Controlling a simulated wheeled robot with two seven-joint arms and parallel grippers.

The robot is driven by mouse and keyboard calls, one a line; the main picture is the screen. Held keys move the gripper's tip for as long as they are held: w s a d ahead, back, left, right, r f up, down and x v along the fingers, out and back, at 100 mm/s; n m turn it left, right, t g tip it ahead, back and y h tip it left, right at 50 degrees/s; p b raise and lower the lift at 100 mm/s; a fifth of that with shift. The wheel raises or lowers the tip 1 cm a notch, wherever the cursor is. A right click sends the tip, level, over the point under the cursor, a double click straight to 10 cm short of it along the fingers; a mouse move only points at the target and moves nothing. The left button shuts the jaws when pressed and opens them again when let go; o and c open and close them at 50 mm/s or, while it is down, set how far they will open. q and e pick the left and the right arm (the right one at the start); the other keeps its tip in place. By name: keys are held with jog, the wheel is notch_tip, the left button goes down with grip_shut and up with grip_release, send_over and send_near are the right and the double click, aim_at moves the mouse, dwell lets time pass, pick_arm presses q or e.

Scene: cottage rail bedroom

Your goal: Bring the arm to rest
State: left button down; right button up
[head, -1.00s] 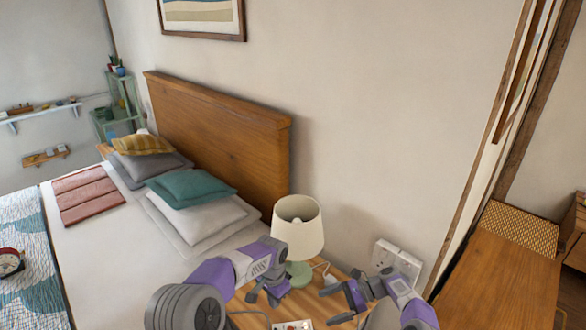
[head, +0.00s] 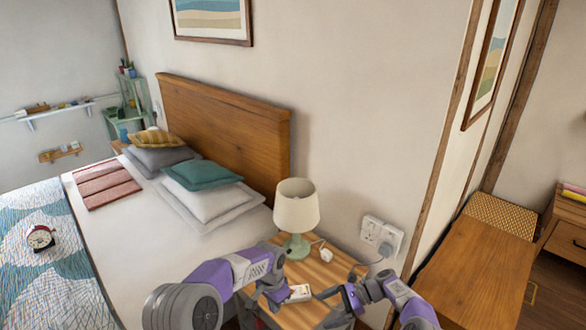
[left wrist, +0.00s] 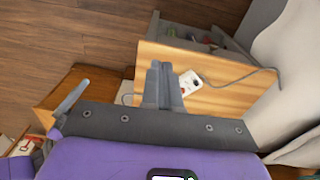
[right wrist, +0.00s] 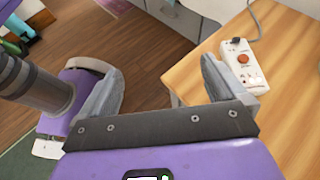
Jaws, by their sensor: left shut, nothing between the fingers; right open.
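My left gripper (head: 272,298) is over the front left part of the wooden nightstand (head: 322,273), beside a white power strip. In the left wrist view its fingers (left wrist: 163,85) are shut together with nothing between them. My right gripper (head: 340,293) is over the nightstand's right part. In the right wrist view its fingers (right wrist: 158,78) are spread wide and empty. The power strip (head: 299,293) lies on the nightstand between the grippers, with a red-orange switch in the right wrist view (right wrist: 241,62). Neither gripper holds it.
A lamp (head: 296,207) with a green base stands at the back of the nightstand, beside a white plug (head: 326,255). A wall socket (head: 382,236) has a plug and cord. The bed (head: 150,235) is at left, a wooden bench (head: 480,268) at right.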

pick_arm(q)
jog(key=s+a+f+n+h, duration=0.1)
jog(key=s+f+n+h, duration=0.3)
jog(key=f, duration=0.7)
pick_arm(e)
jog(key=s+a+f+n+h, duration=0.2)
jog(key=s+f+h, duration=0.25)
jog(key=f, duration=0.55)
pick_arm(q)
jog(key=s+a+f+n, duration=0.1)
jog(key=s+f+n, duration=0.2)
jog(key=s, duration=0.8)
jog(key=s+a+f+n, duration=0.2)
jog(key=s+f+n, duration=0.2)
jog(key=s, duration=0.7)
jog(key=shift+s+a+f+t+b, duration=0.15)
jog(key=shift+s+f+t+b, duration=0.1)
jog(key=shift+t+b, duration=0.05)
pick_arm(e)
jog(key=s+f+n+t+h, duration=0.1)
jog(key=s+n+h, duration=0.3)
jog(key=s+n, duration=0.7)
jog(key=s+t, duration=0.1)
jog(key=s, duration=1.3)
jog(key=shift+d+f, duration=0.2)
